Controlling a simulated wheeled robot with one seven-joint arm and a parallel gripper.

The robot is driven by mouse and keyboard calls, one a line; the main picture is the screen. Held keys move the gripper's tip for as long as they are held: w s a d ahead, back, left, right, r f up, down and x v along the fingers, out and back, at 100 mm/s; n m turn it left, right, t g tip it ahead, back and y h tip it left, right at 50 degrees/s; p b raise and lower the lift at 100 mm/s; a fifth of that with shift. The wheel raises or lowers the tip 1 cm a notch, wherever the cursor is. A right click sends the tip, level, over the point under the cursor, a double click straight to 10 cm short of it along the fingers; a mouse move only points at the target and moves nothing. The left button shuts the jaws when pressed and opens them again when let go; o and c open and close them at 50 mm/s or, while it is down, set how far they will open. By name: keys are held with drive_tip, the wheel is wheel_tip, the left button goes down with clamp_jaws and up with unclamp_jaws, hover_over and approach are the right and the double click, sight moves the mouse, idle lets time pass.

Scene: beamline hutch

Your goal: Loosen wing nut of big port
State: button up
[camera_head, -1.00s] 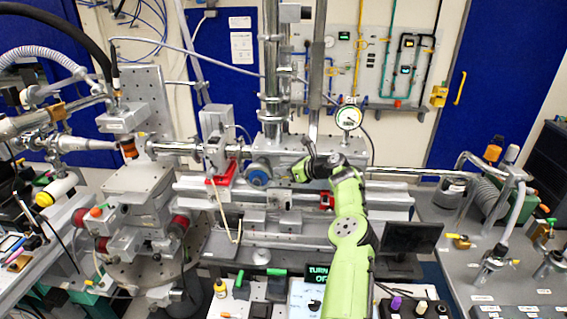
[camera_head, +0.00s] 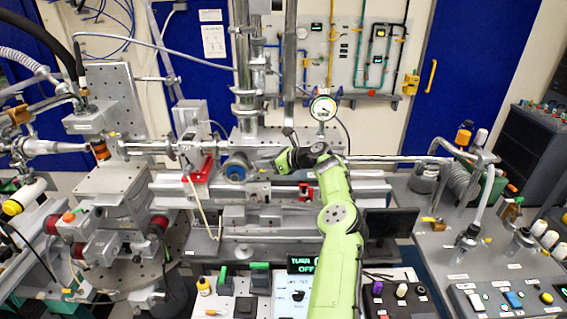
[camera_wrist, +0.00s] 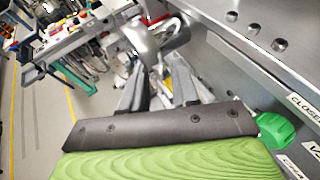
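The big port is probably the round blue-faced flange (camera_head: 236,166) on the grey chamber block in the head view. I cannot make out a wing nut on it. My gripper (camera_head: 281,160) is dark, at the end of my green arm, a little right of the blue flange and apart from it; its fingertips are too small to read there. In the wrist view, my gripper (camera_wrist: 160,90) has two grey fingers spread with a gap between them, and nothing shows held. A shiny curved metal fitting (camera_wrist: 150,42) lies beyond the fingertips; I cannot tell if it belongs to the port.
A round gauge (camera_head: 322,108) stands above and right of my gripper. A horizontal pipe (camera_head: 385,159) runs right from the chamber. A red bracket (camera_head: 200,170) is left of the flange. In the wrist view, a green knob (camera_wrist: 276,132) and labelled metal panel (camera_wrist: 250,62) lie close on the right.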

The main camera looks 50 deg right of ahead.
drive_tip(key=b+v, duration=0.2)
drive_tip(key=v, duration=1.1)
drive_tip(key=shift+s, duration=0.3)
